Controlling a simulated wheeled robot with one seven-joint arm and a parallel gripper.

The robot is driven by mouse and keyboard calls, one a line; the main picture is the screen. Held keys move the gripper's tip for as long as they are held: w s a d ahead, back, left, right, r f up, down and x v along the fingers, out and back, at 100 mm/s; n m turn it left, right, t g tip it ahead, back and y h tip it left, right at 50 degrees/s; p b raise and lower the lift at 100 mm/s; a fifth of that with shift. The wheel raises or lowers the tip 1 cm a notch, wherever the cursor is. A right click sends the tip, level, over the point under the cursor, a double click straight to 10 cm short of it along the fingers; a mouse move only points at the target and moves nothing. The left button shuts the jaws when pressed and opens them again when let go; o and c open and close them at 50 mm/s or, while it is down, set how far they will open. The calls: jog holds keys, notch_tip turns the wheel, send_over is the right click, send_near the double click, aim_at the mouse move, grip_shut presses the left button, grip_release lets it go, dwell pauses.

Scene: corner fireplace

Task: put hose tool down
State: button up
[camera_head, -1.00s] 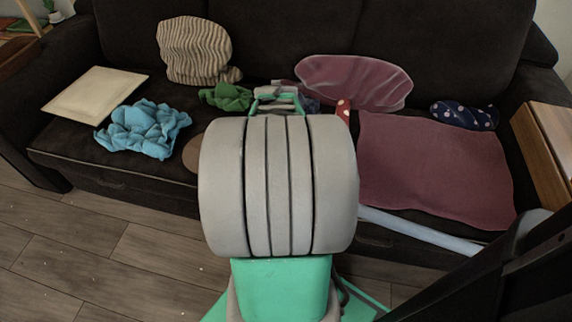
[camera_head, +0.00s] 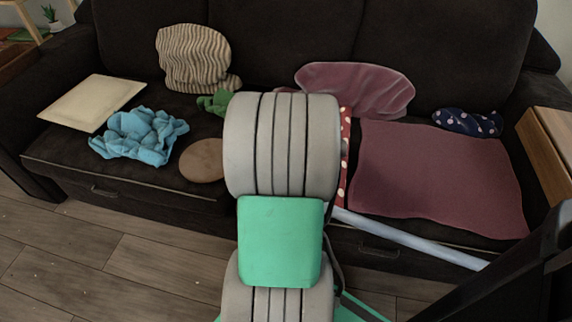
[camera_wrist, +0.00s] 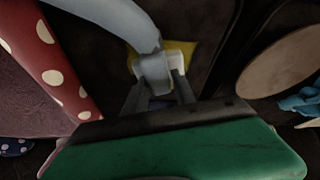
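The hose tool is a pale blue-grey tube (camera_head: 410,240). In the head view it slants from behind my arm down to the right, in front of the sofa's front edge. In the wrist view the tube (camera_wrist: 122,22) curves down from the top to between my fingers. My gripper (camera_wrist: 157,72) is shut on its end. In the head view my arm hides the gripper and that end of the tool. A small yellow patch (camera_wrist: 185,50) shows just beyond the fingertips; I cannot tell what it is.
The dark sofa (camera_head: 130,180) holds a mauve blanket (camera_head: 440,180), a red white-dotted cloth (camera_head: 345,165), a round brown disc (camera_head: 203,160), a blue cloth (camera_head: 140,135), a green cloth (camera_head: 215,102) and several cushions. A wooden side table (camera_head: 548,150) stands at right. Wood floor (camera_head: 90,250) is clear at left.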

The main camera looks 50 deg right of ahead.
jog(key=o, duration=0.3)
jog(key=shift+o, duration=0.2)
jog(key=shift+r, duration=0.4)
jog(key=p+v, duration=0.5)
jog(key=v, duration=0.6)
jog(key=w+a+r+n+y, duration=0.1)
jog(key=w+a+n, duration=0.15)
jog(key=a, duration=0.65)
jog(key=w+a+r+n+y, duration=0.15)
jog(key=w+a, duration=0.25)
jog(key=a, duration=0.4)
jog(key=s+a+n, duration=0.1)
jog(key=a+n, duration=0.2)
jog(key=a, duration=0.5)
jog(key=s+a+n+g, duration=0.1)
jog(key=a+n, duration=0.1)
jog(key=a, duration=0.6)
jog(key=shift+s+a+r+n+y, duration=0.15)
jog(key=shift+s+a+n+y, duration=0.05)
jog(key=shift+s+n+y, duration=0.25)
